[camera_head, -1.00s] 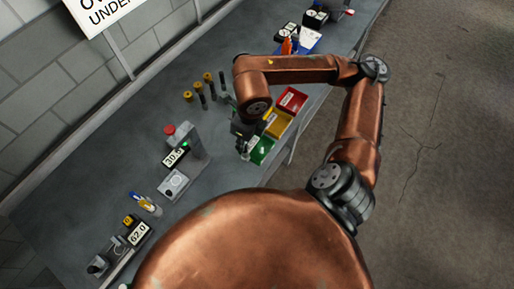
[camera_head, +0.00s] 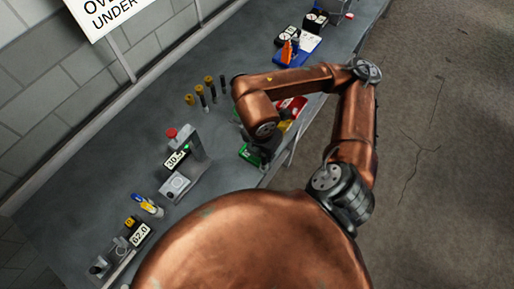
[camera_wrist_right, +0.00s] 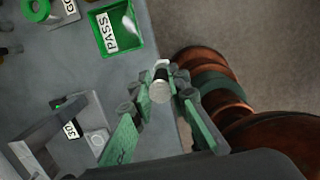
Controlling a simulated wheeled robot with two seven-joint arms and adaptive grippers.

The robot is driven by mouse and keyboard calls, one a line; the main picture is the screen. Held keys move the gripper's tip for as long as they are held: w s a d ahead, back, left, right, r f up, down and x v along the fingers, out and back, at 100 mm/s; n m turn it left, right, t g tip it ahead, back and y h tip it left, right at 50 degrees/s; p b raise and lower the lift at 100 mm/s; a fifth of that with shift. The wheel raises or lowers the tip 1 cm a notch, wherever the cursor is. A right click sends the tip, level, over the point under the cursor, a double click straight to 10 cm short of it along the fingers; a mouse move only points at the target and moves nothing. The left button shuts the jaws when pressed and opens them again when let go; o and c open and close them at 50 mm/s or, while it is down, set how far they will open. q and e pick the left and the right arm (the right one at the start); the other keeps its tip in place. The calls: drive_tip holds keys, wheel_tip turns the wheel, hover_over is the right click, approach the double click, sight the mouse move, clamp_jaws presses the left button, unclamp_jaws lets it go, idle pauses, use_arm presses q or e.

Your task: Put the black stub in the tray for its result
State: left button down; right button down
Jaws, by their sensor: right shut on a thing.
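My right gripper (camera_wrist_right: 165,88) is shut on a small stub (camera_wrist_right: 161,76) with a pale round end and a black band. In the wrist view it is near the bench's edge, below and right of the green tray (camera_wrist_right: 124,50), which bears a PASS label. In the head view my right gripper (camera_head: 262,153) is dark and partly hidden by my arm, beside the green tray (camera_head: 249,155). The red tray (camera_head: 295,103) is partly covered, and the yellow tray (camera_head: 284,125) is mostly hidden. My left gripper is not in view.
Several gold-topped posts (camera_head: 199,91) stand behind the trays. A blue board (camera_head: 290,55) with orange-handled pliers lies farther along. The bench's open edge is close to the trays.

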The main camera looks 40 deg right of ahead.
drive_tip(key=w+d+f+p, duration=0.1)
drive_tip(key=w+d+f, duration=0.2)
drive_tip(key=w+f, duration=0.3)
drive_tip(key=w+d+f+p, duration=0.2)
drive_tip(key=w+d+f, duration=0.1)
drive_tip(key=w+f, duration=0.3)
drive_tip(key=shift+d+f, duration=0.25)
drive_tip(key=shift+f, duration=0.3)
drive_tip(key=c, duration=2.3)
unclamp_jaws()
drive_tip(key=shift+f, duration=0.1)
drive_tip(key=o, duration=0.5)
drive_tip(key=shift+c, duration=0.2)
